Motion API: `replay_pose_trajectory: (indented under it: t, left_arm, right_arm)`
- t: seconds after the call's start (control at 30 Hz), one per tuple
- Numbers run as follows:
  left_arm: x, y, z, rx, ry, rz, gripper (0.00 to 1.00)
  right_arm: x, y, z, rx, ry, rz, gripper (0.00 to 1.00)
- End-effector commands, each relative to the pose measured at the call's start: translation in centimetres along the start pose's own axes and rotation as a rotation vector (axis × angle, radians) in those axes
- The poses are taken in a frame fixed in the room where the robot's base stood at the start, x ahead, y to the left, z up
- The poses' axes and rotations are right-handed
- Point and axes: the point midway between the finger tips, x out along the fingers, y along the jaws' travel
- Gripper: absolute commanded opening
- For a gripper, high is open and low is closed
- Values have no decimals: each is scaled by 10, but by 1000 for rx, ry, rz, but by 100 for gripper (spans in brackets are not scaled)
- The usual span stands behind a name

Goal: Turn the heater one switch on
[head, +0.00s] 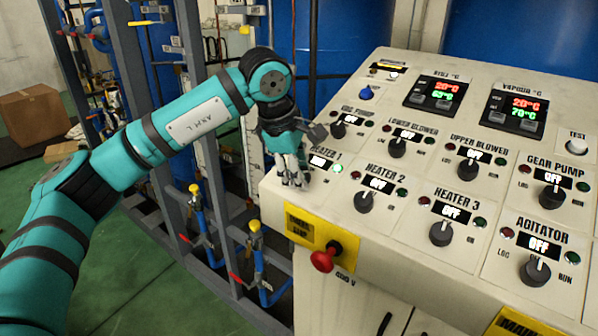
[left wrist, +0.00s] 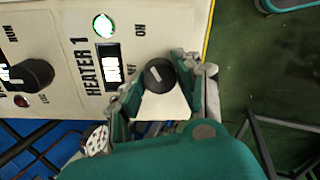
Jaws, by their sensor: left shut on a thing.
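The heater one switch is a black round knob with a light pointer mark, seen in the left wrist view (left wrist: 158,75) beside the HEATER 1 label. My left gripper (head: 290,178) is at the panel's left edge in the head view and hides the knob there. In the left wrist view its fingers (left wrist: 160,88) are on both sides of the knob, shut on it.
The sloped control panel (head: 300,196) carries other knobs, including heater 2 (head: 364,202) and heater 3 (head: 440,234), with displays reading OFF. A red emergency stop button (head: 324,261) sticks out from its front. Grey frames (head: 190,60) and blue tanks stand behind.

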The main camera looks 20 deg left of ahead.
Motion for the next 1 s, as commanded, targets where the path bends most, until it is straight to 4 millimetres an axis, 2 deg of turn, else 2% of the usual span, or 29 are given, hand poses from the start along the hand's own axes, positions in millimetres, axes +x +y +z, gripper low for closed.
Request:
replay_pose_trajectory:
  t: [0.3,0.33,0.5,0.8,0.87,1.0]
  left_arm:
    - [-1,1,0,2,0,4,1]
    - [-1,1,0,2,0,4,36]
    - [-1,1,0,2,0,3,57]
    - [-3,0,0,1,1,2,57]
    - [-8,1,0,1,1,3,57]
    - [-30,1,0,2,1,5,57]
  right_arm:
    - [0,1,0,0,-1,2,0]
    - [0,2,1,0,-1,2,0]
    - [0,2,1,0,-1,3,0]
    - [0,4,2,-2,-2,5,0]
    - [0,4,1,-2,-2,4,0]
    - [0,3,1,-1,-1,3,0]
